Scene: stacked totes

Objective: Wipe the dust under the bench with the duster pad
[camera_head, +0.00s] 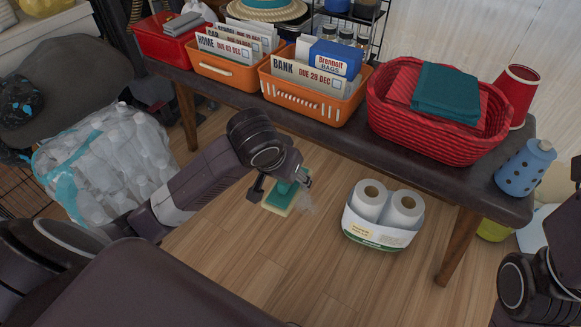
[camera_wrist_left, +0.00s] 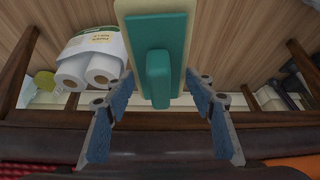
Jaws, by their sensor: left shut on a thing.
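The duster pad (camera_head: 279,201) has a teal back and handle and a cream underside. My left gripper (camera_head: 296,180) is shut on its handle, low over the wood floor by the front edge of the bench (camera_head: 468,184). The left wrist view shows the teal handle (camera_wrist_left: 158,78) between the two fingers, with the pad (camera_wrist_left: 177,25) beyond. A faint greyish patch that looks like dust (camera_head: 308,205) shows on the floor just right of the pad. I cannot tell whether the pad touches the floor. My right gripper is out of view; only part of that arm shows at right.
A pack of paper rolls (camera_head: 382,214) stands on the floor right of the pad. A bench leg (camera_head: 459,246) stands farther right. A pack of bottles (camera_head: 104,160) lies at left. Orange bins (camera_head: 312,96) and a red basket (camera_head: 436,132) sit on the bench.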

